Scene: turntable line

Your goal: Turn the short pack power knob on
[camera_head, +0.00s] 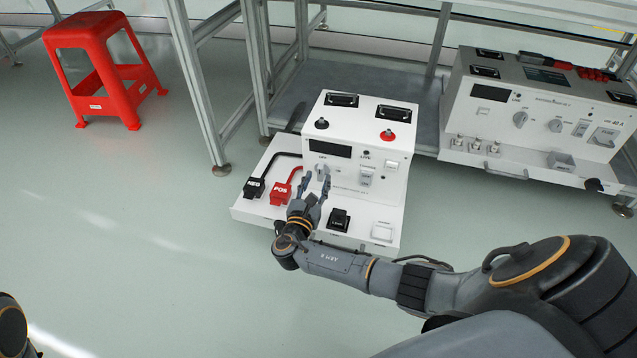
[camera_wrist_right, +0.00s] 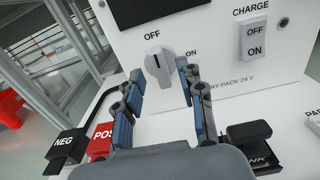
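The short white power pack (camera_head: 345,110) stands on the lower shelf with a white panel in front. Its grey-white power knob (camera_wrist_right: 160,65) is on the upright front face, below the dark display (camera_wrist_right: 150,8). The knob's dark mark points up toward the OFF label; ON is printed to its right. My right gripper (camera_head: 314,180) is open in front of the knob. In the right wrist view its fingers (camera_wrist_right: 160,78) stand apart on either side of the knob, with a visible gap; contact cannot be told. Of my left arm only a piece shows at the lower left.
Black NEG (camera_head: 253,188) and red POS (camera_head: 281,192) plugs lie left of my gripper. A black switch (camera_head: 339,220) and a white switch (camera_head: 383,231) sit on the panel. A wider pack (camera_head: 540,115) stands at right. A red stool (camera_head: 97,65) is far left.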

